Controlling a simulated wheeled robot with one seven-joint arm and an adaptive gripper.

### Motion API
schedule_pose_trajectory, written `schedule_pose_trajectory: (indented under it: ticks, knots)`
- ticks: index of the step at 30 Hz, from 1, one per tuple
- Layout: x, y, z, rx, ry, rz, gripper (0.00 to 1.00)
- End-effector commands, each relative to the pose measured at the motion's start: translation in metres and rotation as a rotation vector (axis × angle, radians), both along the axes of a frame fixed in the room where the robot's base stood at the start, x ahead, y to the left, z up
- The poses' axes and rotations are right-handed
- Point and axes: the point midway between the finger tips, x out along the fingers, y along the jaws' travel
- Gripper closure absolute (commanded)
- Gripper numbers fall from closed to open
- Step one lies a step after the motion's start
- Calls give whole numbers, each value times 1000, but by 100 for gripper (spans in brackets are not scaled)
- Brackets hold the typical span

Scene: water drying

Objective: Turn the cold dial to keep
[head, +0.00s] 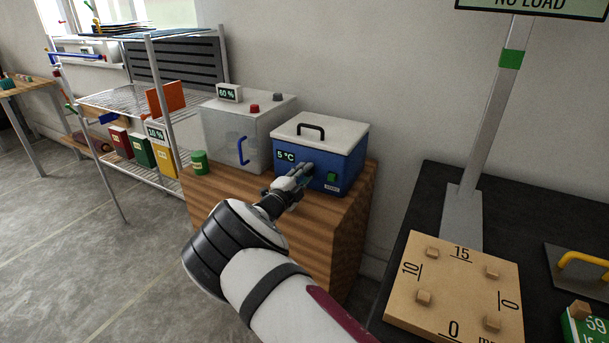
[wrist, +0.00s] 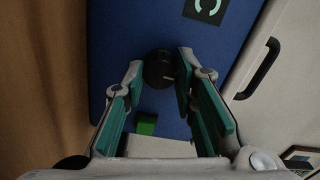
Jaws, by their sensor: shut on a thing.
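The cold dial (wrist: 158,68) is a round black knob on the front of a blue cold box (head: 338,170) with a white lid. A pale mark shows on the dial in the wrist view. My gripper (head: 303,173) reaches the box front, and in the wrist view its two fingers (wrist: 160,76) stand on either side of the dial, shut on it. In the head view the gripper hides the dial. The box's small display (head: 286,156) reads 5 °C. A green switch (head: 331,177) sits to the right of the gripper, and it also shows in the wrist view (wrist: 147,124).
A white cabinet (head: 222,130) with a 60 % display and a green tin (head: 199,162) share the wooden stand (head: 225,193). A wire shelf (head: 110,100) stands left. A black table (head: 420,215) with a wooden board (head: 455,290) is at right.

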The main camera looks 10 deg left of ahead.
Motion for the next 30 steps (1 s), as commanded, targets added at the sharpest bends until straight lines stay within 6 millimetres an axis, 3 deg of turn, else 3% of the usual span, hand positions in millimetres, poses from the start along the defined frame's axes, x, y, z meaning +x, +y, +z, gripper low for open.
schedule_pose_trajectory:
  ticks: [18, 19, 21, 30]
  knots:
    - [0, 1, -1, -43, 17, 3, 100]
    - [0, 1, -1, -43, 17, 3, 72]
    - [0, 1, -1, -43, 16, 2, 56]
    - [0, 1, 0, -41, 15, 1, 54]
